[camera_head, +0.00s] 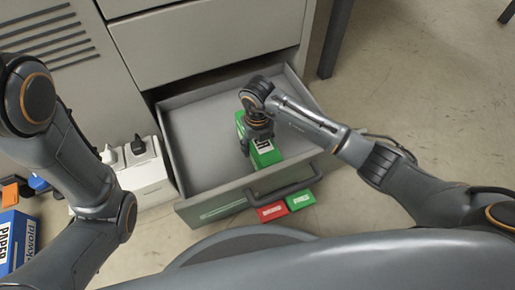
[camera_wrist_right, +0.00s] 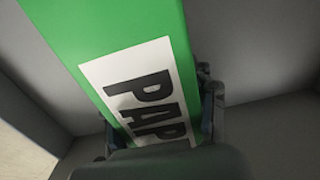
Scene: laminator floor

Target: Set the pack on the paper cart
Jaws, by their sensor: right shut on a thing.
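A green pack (camera_head: 264,153) with a white label is in the open grey drawer (camera_head: 190,150), under my right gripper (camera_head: 258,134). In the right wrist view the green pack (camera_wrist_right: 110,40) fills the middle, its label reading "PAP". My right gripper (camera_wrist_right: 160,140) is shut on the pack, with a finger on each side of it. I cannot tell whether the pack touches the drawer floor. My left arm shows at the left, but its gripper is out of the picture. No paper cart can be made out.
A red block (camera_head: 271,212) and a green block (camera_head: 301,200) lie by the drawer's front. A blue paper box (camera_head: 16,240) is at the far left. The floor at right is clear.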

